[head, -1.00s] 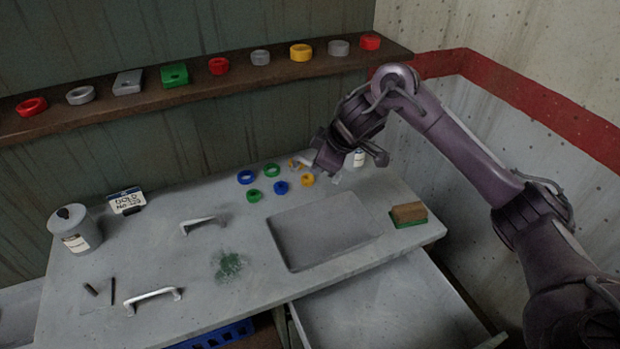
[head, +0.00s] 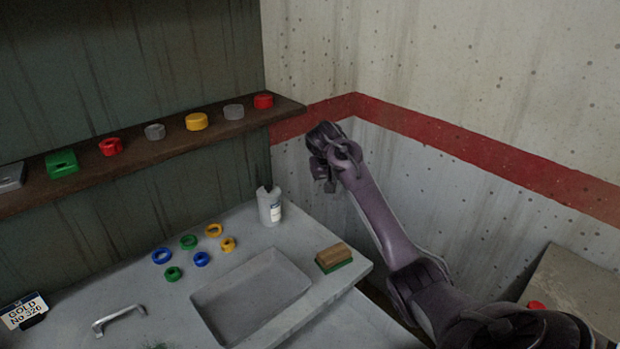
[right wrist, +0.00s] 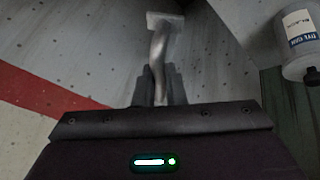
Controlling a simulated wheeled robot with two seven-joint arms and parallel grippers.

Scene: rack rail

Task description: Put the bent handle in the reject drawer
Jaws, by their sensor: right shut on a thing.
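My right gripper (head: 327,182) is raised in front of the grey wall, right of the bench. In the right wrist view it is shut on a grey metal handle (right wrist: 159,45) with a curved bar and a flat, pale foot at its far end. The handle cannot be made out in the head view. Another handle (head: 118,317) lies on the bench at lower left. Part of an open drawer (head: 352,326) shows below the bench's front edge; no label on it is visible. My left gripper is out of view.
The bench (head: 300,240) holds several coloured rings, a shallow tray recess (head: 250,297), a brush (head: 333,258) and a white bottle (head: 269,207), also in the right wrist view (right wrist: 300,45). A shelf (head: 135,155) runs along the back wall. A low surface (head: 580,295) stands at right.

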